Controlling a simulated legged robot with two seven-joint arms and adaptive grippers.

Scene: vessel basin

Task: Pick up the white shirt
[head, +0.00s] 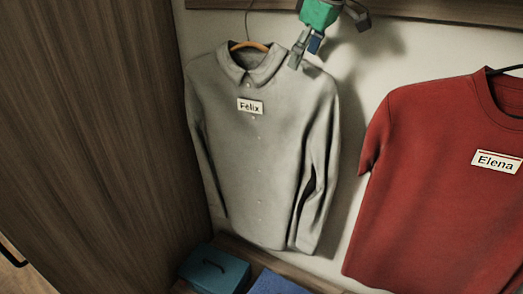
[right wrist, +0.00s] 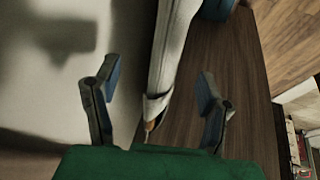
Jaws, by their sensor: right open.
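The white shirt (head: 262,150), greyish in this light, hangs on an orange-brown hanger (head: 249,46) against the pale back wall, with a "Felix" label on its chest. My right gripper (head: 325,40) is open above the shirt's right shoulder in the head view. In the right wrist view the shirt (right wrist: 172,50) runs edge-on between the two spread fingers of the gripper (right wrist: 157,75), with a gap on each side. The hanger (right wrist: 149,126) shows below its collar there. My left gripper is not in view.
A red shirt (head: 440,180) labelled "Elena" hangs to the right. A dark wood panel (head: 90,130) stands close on the left. A teal box (head: 215,270) and a blue item (head: 275,284) lie below the white shirt. A wood rail (head: 420,10) runs along the top.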

